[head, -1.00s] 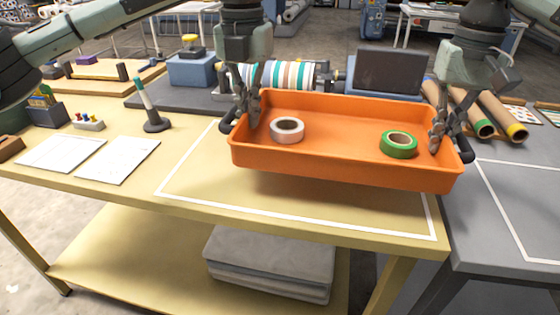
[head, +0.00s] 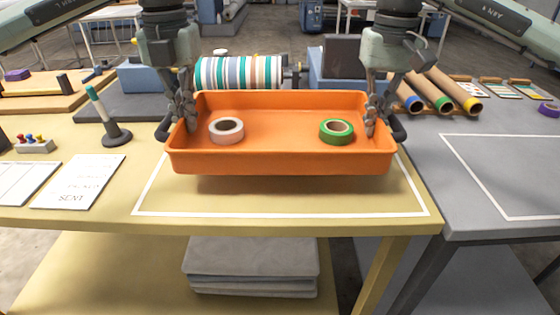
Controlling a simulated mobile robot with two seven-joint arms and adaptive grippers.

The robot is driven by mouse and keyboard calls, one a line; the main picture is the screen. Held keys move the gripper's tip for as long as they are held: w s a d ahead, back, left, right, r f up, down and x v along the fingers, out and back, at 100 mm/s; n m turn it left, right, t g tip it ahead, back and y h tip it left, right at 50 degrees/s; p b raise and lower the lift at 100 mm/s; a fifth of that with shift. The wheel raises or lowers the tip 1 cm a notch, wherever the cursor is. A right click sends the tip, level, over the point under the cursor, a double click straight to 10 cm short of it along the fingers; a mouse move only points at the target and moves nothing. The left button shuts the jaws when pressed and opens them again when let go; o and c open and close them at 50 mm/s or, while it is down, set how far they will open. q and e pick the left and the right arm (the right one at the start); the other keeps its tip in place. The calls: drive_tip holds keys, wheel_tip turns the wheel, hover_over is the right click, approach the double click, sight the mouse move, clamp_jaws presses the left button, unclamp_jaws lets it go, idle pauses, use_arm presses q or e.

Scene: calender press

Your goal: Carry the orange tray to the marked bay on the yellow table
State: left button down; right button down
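The orange tray (head: 280,160) is level above the yellow table (head: 90,205), over the white-outlined marked bay (head: 410,195). A shadow shows under it, and it looks slightly raised. The bay's front line shows in front of the tray; its back part is hidden. A white tape roll (head: 226,130) lies in the tray at left and a green tape roll (head: 336,131) at right. My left gripper (head: 183,114) is shut on the tray's left end by its black handle. My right gripper (head: 376,114) is shut on the right end by the other handle.
A grey table (head: 470,205) with another white outline stands at right. Behind the tray are a striped roller (head: 240,72) and cardboard tubes (head: 440,92). A pen stand (head: 115,135) and paper sheets (head: 78,182) lie left of the bay.

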sight(189, 137)
use_arm(q)
drive_tip(key=shift+a+f, duration=0.1)
use_arm(e)
drive_tip(key=shift+d+f, duration=0.1)
drive_tip(key=shift+d, duration=0.05)
